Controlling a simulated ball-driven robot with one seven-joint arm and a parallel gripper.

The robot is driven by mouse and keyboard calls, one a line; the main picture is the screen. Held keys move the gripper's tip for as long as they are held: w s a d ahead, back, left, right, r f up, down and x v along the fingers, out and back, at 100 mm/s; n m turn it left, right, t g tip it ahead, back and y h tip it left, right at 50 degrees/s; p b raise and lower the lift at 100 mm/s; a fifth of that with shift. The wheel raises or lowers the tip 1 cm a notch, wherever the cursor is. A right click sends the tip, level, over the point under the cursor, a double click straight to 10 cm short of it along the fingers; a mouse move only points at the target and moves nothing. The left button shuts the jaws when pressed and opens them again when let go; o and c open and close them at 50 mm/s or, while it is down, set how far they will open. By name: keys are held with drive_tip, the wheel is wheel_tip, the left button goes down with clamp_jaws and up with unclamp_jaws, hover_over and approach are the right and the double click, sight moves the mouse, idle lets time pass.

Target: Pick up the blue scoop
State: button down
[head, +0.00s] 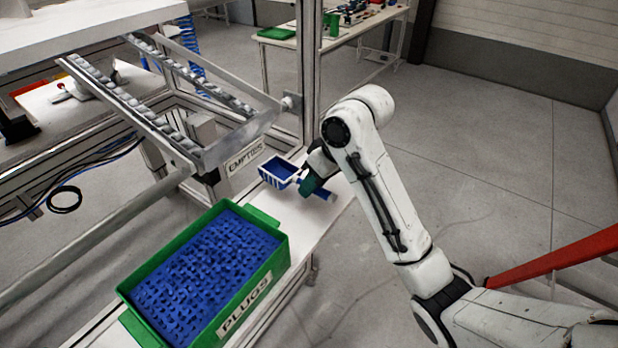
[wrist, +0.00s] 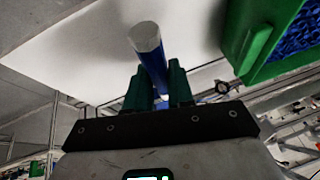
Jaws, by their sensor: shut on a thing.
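The blue scoop (head: 280,172) has a blue and white slotted bowl and a blue handle. In the head view it is at the far end of the white shelf, beyond the green bin. My gripper (head: 312,184) is at the scoop's handle, to the right of its bowl. In the wrist view the handle (wrist: 150,55), blue with a pale end, stands between the two green fingers of my gripper (wrist: 160,88), which are shut on it. The bowl is mostly hidden in the wrist view. I cannot tell whether the scoop touches the shelf.
A green bin (head: 272,262) labelled PLUGS, full of blue plugs, stands on the white shelf (head: 318,218) nearer to me. A roller rack (head: 165,125) and an EMPTIES sign (head: 245,158) are behind at left. An upright metal post (head: 306,80) rises behind the scoop.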

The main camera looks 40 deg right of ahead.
drive_tip(key=s+r+p, duration=0.1)
drive_tip(key=r+p, duration=0.1)
drive_tip(key=s+r+p, duration=0.1)
drive_tip(key=r, duration=0.1)
drive_tip(key=shift+s+a, duration=0.35)
drive_tip(key=shift+a, duration=0.05)
drive_tip(key=s+a+r+p, duration=0.2)
drive_tip(key=s+r+p, duration=0.1)
drive_tip(key=s, duration=0.5)
drive_tip(key=shift+s+a, duration=0.15)
drive_tip(key=shift+a, duration=0.25)
drive_tip(key=shift+r, duration=0.1)
drive_tip(key=c, duration=1.5)
unclamp_jaws()
drive_tip(key=shift+c, duration=0.2)
clamp_jaws()
